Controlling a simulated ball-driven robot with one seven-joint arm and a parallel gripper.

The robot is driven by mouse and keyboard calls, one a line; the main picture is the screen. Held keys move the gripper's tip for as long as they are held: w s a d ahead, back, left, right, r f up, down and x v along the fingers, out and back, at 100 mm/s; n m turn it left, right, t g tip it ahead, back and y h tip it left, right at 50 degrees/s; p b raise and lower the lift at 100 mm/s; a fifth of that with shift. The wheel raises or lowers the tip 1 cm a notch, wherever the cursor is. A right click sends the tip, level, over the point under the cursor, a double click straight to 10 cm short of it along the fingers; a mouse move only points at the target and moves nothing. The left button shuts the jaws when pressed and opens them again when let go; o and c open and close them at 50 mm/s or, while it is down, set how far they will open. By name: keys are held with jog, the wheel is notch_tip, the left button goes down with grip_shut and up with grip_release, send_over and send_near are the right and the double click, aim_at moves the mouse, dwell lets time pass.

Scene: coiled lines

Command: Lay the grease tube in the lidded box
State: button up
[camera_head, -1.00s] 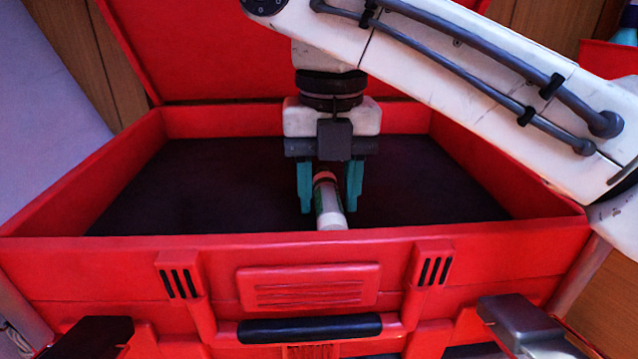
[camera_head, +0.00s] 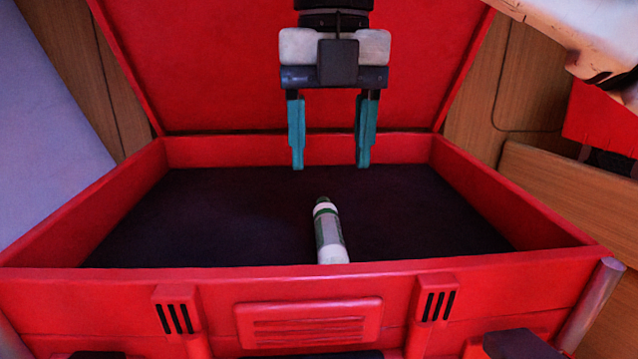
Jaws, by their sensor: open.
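The grease tube (camera_head: 328,232), white and grey with a green band near its narrow end, lies on the dark floor of the red lidded box (camera_head: 190,287), close to the front wall. Its narrow end points toward the back of the box. The red lid (camera_head: 270,70) stands open at the back. My gripper (camera_head: 331,165), with two teal fingers, is open and empty. It is above the box, higher in the picture than the tube and apart from it.
The dark box floor (camera_head: 210,215) is bare on both sides of the tube. A red bin (camera_head: 600,120) is at the right edge beside wooden panelling (camera_head: 560,190). A pale surface (camera_head: 45,130) is on the left.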

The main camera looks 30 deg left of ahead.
jog(key=shift+r, duration=1.45)
jog(key=shift+f, duration=0.1)
